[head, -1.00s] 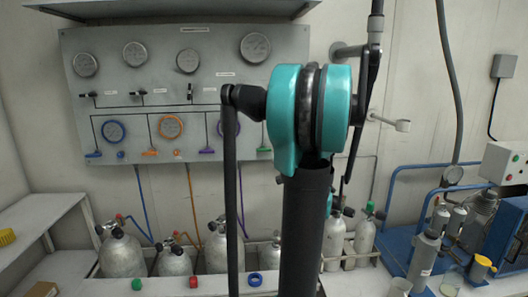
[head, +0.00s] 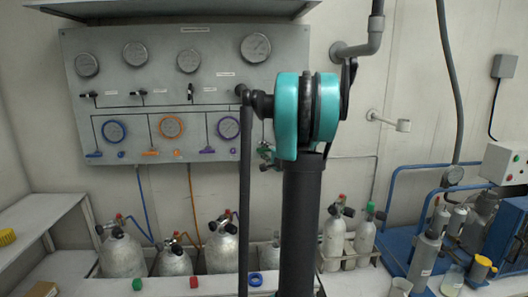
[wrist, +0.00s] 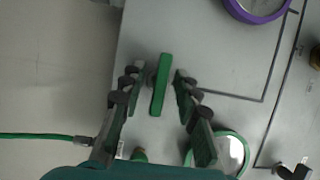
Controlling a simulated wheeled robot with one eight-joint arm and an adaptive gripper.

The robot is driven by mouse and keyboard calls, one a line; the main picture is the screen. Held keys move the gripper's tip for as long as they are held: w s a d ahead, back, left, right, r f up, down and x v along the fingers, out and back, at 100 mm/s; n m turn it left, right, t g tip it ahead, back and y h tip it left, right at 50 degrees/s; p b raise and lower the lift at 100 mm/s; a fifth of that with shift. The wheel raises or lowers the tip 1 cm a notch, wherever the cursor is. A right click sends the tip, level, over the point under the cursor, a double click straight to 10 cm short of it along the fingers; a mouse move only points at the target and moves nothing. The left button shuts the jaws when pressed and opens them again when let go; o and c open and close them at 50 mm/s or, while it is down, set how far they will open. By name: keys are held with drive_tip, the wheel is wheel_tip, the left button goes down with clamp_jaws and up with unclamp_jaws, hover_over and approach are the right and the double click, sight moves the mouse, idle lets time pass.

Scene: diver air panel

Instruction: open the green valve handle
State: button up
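The green valve handle (wrist: 161,84) is a straight bar on the grey panel, upright and slightly tilted in the wrist view. My gripper (wrist: 158,74) is open, with one finger on each side of the bar. Gaps show between the bar and both fingers, so it is not clamped. I cannot tell exactly how deep the fingertips reach beside it. In the head view my arm largely hides this part of the panel (head: 75,125).
A green-rimmed gauge (wrist: 231,151) lies just beside the right finger. A purple-rimmed gauge (wrist: 258,8) is above right. A green hose (wrist: 35,136) comes in from the left. In the head view, gas cylinders (head: 122,255) stand below the panel and a wall bracket (head: 402,125) sticks out right.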

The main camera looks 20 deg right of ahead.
drive_tip(key=shift+c, duration=0.6)
clamp_jaws()
drive_tip(key=shift+n, duration=0.4)
drive_tip(key=n+g, duration=0.1)
drive_tip(key=n, duration=0.1)
drive_tip(key=shift+n, duration=0.3)
drive_tip(key=n+g+h, duration=0.1)
drive_tip(key=n+g, duration=0.1)
drive_tip(key=n, duration=0.1)
drive_tip(key=shift+n+h, duration=0.3)
drive_tip(key=shift+a+n+g+h, duration=0.1)
drive_tip(key=shift+n+g+h, duration=0.4)
drive_tip(key=shift+n, duration=0.7)
drive_tip(key=shift+n+g+h, duration=0.3)
drive_tip(key=shift+n+h, duration=0.7)
drive_tip(key=shift+n, duration=0.4)
